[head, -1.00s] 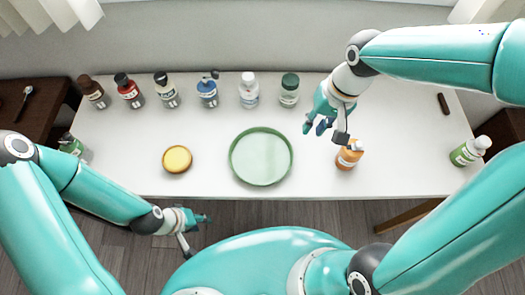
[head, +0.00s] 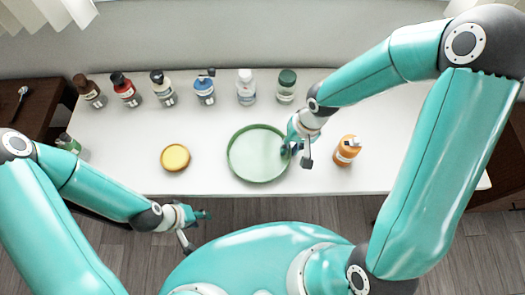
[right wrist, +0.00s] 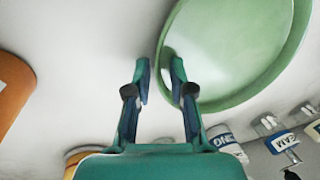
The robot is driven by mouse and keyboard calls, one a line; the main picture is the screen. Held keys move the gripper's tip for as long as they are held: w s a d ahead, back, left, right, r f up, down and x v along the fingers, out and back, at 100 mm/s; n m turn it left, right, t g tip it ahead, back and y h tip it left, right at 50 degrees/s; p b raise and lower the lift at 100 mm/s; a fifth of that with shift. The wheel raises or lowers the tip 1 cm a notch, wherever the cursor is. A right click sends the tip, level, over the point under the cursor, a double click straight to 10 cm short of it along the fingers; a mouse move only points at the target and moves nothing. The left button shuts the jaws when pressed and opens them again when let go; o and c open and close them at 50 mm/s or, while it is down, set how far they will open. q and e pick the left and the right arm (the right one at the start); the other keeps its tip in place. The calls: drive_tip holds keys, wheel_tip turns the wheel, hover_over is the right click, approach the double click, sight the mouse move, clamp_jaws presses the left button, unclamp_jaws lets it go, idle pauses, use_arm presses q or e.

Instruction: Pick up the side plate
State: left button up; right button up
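A round, pale green plate with a raised darker rim (head: 258,155) lies flat at the middle of the white table. It also shows at the upper right of the right wrist view (right wrist: 235,50). My right gripper (head: 296,154) is at the plate's right edge. In the right wrist view its two fingers (right wrist: 160,75) are apart, with the plate's rim seen between and behind one fingertip. I cannot tell whether they touch it. My left gripper (head: 198,228) hangs off the table's front edge, fingers apart and empty.
A small yellow dish (head: 175,157) lies left of the plate. An orange bottle (head: 346,150) stands close to the right of my right gripper. Several bottles line the back, among them a green-capped jar (head: 286,87). A green bottle (head: 69,144) stands at the left edge.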

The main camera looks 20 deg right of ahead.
drive_tip(key=shift+f, duration=0.15)
clamp_jaws()
idle(0.4)
